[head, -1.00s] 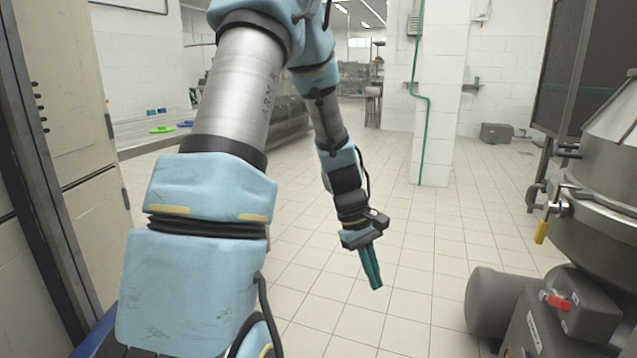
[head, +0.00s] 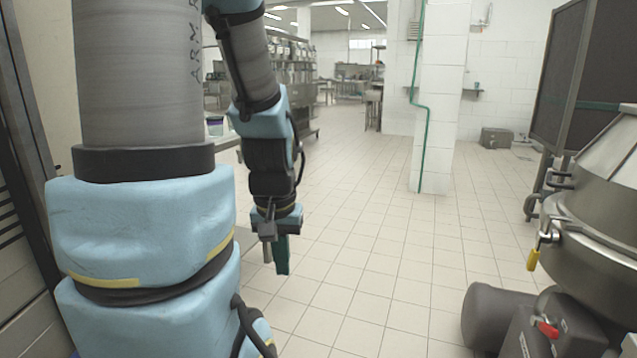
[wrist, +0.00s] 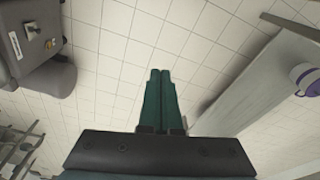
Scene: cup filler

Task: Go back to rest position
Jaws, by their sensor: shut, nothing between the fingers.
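My gripper (head: 281,262) hangs from my arm left of the middle of the head view, pointing down over the tiled floor. Its teal fingers are together with nothing between them. In the wrist view my gripper (wrist: 160,75) shows the two fingers side by side, closed, with bare floor beyond the tips. My blue and grey arm fills the left of the head view and hides what lies behind it.
A steel machine (head: 600,225) with a grey motor (head: 490,315) stands at the right. A white pillar (head: 440,110) stands further back. A pale table (wrist: 260,85) with a white and purple cup (wrist: 306,78) lies right in the wrist view. The central floor (head: 400,250) is clear.

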